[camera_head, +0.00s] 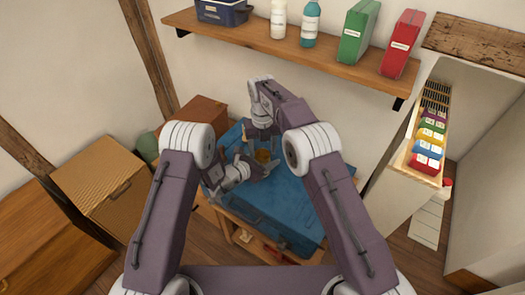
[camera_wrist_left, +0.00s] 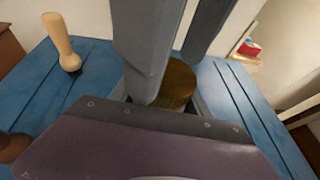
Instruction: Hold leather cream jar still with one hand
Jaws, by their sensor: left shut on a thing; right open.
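The leather cream jar (camera_head: 263,156) is small and amber-brown, standing on the blue tabletop (camera_head: 300,205). In the left wrist view the jar (camera_wrist_left: 180,82) shows its golden-brown top, partly covered by grey fingers. My left gripper (camera_head: 254,168) reaches in low from the left and is shut on the jar. My right gripper (camera_head: 254,134) is above and just behind the jar, open. Grey fingers that look like my right gripper's come down from the top of the left wrist view, close over the jar; whether they touch it is unclear.
A pale wooden handle (camera_wrist_left: 62,42) stands on the blue surface. A wall shelf (camera_head: 290,52) with bottles and boxes runs behind my right arm. A brown cabinet (camera_head: 100,185) stands left, a rack of coloured packs (camera_head: 430,140) right. The tabletop's front right is clear.

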